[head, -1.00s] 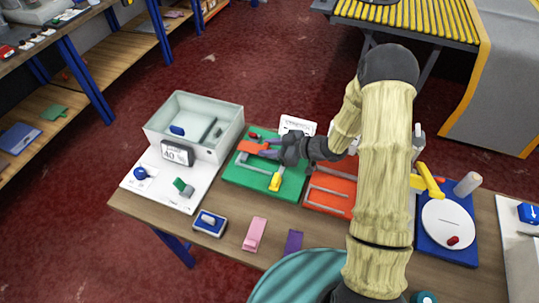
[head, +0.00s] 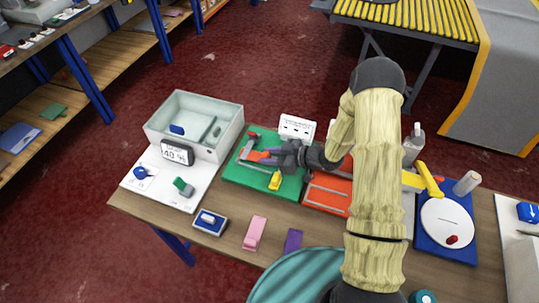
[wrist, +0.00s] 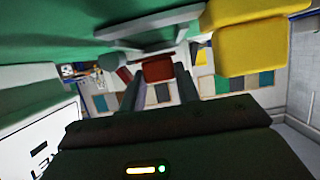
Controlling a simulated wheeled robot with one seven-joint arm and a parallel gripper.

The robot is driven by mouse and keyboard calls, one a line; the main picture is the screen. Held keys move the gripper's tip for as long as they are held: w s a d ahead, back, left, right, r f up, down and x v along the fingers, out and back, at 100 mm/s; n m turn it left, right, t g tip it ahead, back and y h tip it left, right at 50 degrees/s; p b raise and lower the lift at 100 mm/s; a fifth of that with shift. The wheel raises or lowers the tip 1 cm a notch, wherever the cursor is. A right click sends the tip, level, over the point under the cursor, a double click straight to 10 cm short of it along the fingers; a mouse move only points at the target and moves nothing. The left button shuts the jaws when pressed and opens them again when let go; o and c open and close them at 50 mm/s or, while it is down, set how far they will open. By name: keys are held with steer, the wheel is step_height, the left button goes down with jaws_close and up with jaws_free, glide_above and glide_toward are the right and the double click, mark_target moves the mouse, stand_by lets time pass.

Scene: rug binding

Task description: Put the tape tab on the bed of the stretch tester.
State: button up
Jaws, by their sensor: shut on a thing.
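The stretch tester appears to be the green board (head: 235,174) with a grey frame, a yellow block (head: 275,181) and a small red part at its back left. My gripper (head: 262,158) is low over this board, reaching in from the right. It is shut on a small orange-red piece (head: 252,154), which I take to be the tape tab. In the wrist view the tab (wrist: 158,70) shows dark red between the fingertips, with the grey frame (wrist: 150,38) beyond and the yellow block (wrist: 240,42) to the right. I cannot tell whether the tab touches the bed.
A white card (head: 297,128) stands behind the green board. A red board (head: 325,200) with grey rails lies to its right. On the left are a pale open box (head: 190,105) and a display (head: 177,152). Pink (head: 255,233) and purple (head: 293,242) pieces lie in front.

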steer(key=shift+s+f, duration=0.15)
steer(key=shift+f, duration=0.25)
steer(key=o, duration=1)
steer(key=shift+s+f, duration=0.1)
steer(key=shift+f, duration=0.05)
steer(key=shift+c, duration=0.2)
steer(key=shift+b, duration=0.3)
steer(key=shift+r+p, duration=0.5)
steer(key=shift+d+r, duration=0.1)
steer(key=shift+d, duration=0.3)
steer(key=b+v, duration=0.1)
steer(key=v, duration=1)
steer(key=shift+r+b, duration=0.3)
steer(key=shift+b, duration=0.1)
steer(key=shift+d, duration=0.1)
